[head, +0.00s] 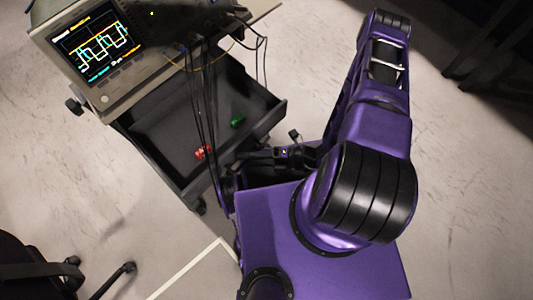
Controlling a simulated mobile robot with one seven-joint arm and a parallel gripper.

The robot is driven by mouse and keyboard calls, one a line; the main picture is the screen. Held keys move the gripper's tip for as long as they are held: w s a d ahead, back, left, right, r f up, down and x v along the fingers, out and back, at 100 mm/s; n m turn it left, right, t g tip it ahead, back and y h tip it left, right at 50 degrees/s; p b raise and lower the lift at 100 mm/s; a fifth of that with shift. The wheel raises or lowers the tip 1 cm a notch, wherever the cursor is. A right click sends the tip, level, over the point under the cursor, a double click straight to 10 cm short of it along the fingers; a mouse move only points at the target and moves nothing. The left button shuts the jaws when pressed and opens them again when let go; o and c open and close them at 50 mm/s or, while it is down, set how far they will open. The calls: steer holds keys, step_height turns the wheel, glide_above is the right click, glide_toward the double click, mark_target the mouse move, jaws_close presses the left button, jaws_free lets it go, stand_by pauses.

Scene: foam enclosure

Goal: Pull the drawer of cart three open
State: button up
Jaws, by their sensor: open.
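The cart stands at upper left in the head view, with a dark drawer (160,122) extending out from under its top. The drawer is open, and its inside shows. A red item (203,152) and a green item (237,121) lie in it. No cart number is readable. My gripper (272,156) is a dark shape beside the drawer's lower right front edge, partly hidden by my purple arm. Its jaws are open, but the fingertips are hard to make out. I cannot tell whether it touches the drawer.
An oscilloscope (98,45) with a lit screen sits on the cart's top. Black cables (205,95) hang from it across the drawer. A black wheeled chair (35,265) stands at lower left. Dark furniture legs (487,50) are at upper right. Floor on the right is clear.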

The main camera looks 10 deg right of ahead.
steer(key=v, duration=1.7)
steer(key=shift+d, duration=0.2)
steer(key=shift+r, duration=0.1)
